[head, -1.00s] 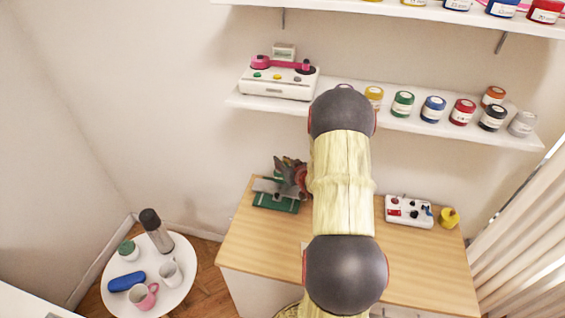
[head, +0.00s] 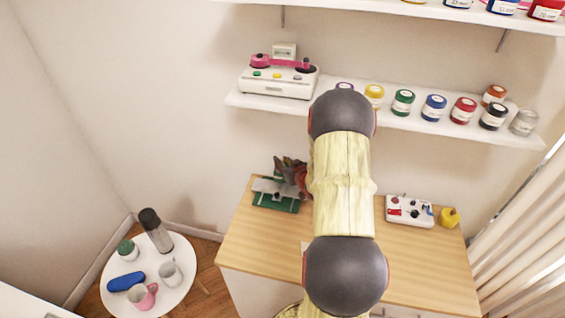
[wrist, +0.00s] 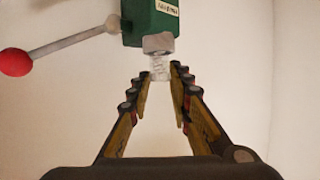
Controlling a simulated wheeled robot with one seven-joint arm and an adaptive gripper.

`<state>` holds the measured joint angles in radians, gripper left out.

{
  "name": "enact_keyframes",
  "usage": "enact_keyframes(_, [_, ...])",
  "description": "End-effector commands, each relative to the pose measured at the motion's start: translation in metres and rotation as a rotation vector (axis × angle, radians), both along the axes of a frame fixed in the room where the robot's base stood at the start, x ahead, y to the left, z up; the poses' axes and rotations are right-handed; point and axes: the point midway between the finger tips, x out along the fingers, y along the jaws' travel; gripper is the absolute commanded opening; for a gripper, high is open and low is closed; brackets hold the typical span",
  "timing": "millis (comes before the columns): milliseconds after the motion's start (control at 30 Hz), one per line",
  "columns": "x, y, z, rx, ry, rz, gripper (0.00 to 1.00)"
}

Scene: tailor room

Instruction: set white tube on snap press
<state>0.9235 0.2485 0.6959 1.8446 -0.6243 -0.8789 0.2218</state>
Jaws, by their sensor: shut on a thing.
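The snap press (head: 276,195) is green with a grey metal plate and stands at the left end of the wooden desk in the head view. In the wrist view its green head (wrist: 150,20), metal ram and red-knobbed lever are close ahead. My gripper (wrist: 160,77) is just below the ram, its fingertips close together. A small pale ribbed piece, apparently the white tube (wrist: 159,67), shows between the fingertips, right under the ram. I cannot tell whether it touches the press. In the head view my gripper (head: 284,170) is over the press, partly hidden by my arm.
A white control box (head: 409,211) and a yellow item (head: 449,217) are on the desk's right. A shelf (head: 330,112) above holds a white machine (head: 277,82) and several jars. A round white table (head: 128,298) with mugs stands at left.

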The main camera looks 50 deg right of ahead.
Motion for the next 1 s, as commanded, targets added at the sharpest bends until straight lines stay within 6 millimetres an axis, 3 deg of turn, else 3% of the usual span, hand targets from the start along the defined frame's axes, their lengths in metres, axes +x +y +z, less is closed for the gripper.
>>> enact_keyframes(367, [0.0, 0.0, -0.008, 0.0, 0.0, 0.0, 0.0])
enact_keyframes(400, [0.0, 0.0, -0.007, 0.0, -0.001, 0.0, 0.22])
enact_keyframes(500, [0.0, 0.0, -0.007, 0.0, 0.0, 0.0, 0.28])
enact_keyframes(1000, [-0.011, 0.004, 0.0, 0.0, 0.0, -0.001, 0.28])
